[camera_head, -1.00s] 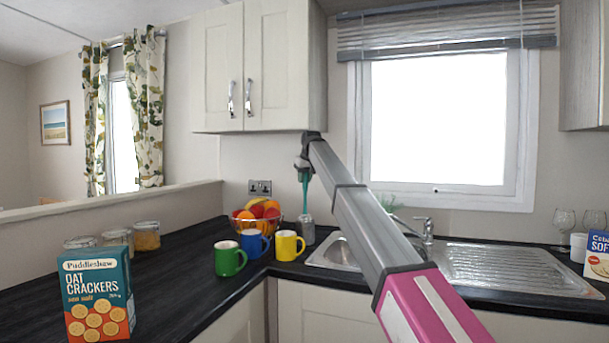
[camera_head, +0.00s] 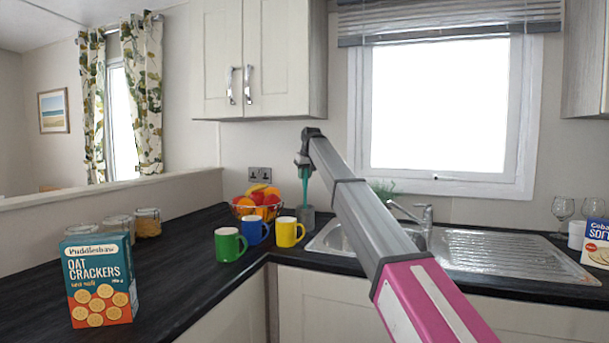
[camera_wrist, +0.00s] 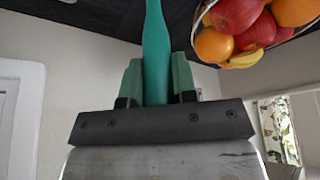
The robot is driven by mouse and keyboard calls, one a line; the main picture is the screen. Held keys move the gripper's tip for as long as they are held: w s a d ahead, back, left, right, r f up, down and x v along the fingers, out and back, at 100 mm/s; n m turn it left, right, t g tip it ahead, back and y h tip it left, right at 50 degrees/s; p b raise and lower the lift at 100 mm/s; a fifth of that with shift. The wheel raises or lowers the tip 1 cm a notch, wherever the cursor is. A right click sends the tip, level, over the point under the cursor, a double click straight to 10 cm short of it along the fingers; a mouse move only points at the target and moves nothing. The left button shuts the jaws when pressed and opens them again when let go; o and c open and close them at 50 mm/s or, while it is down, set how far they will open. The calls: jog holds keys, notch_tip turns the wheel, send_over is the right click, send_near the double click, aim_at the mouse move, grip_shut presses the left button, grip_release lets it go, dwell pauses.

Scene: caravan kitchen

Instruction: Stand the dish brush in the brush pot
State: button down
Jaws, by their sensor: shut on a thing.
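My gripper (camera_head: 304,162) is shut on the teal dish brush (camera_head: 306,186) by its handle. The brush hangs upright below it. In the wrist view the handle (camera_wrist: 156,45) stands between the two green finger pads of my gripper (camera_wrist: 156,82). The grey brush pot (camera_head: 307,219) stands on the dark worktop behind the yellow mug, left of the sink. The brush's lower end meets the pot's mouth in the head view. I cannot tell how far inside it is. The pot does not show clearly in the wrist view.
Yellow (camera_head: 287,232), blue (camera_head: 255,230) and green (camera_head: 229,244) mugs stand in front and left of the pot. A fruit bowl (camera_head: 257,204) is behind them, close to the hand. The sink (camera_head: 335,240) lies right. A cracker box (camera_head: 98,280) stands front left.

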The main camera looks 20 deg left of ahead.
jog(key=c, duration=0.8)
grip_release()
jog(key=shift+r, duration=0.1)
jog(key=v, duration=1)
jog(key=shift+s+r, duration=0.15)
jog(key=shift+r, duration=0.15)
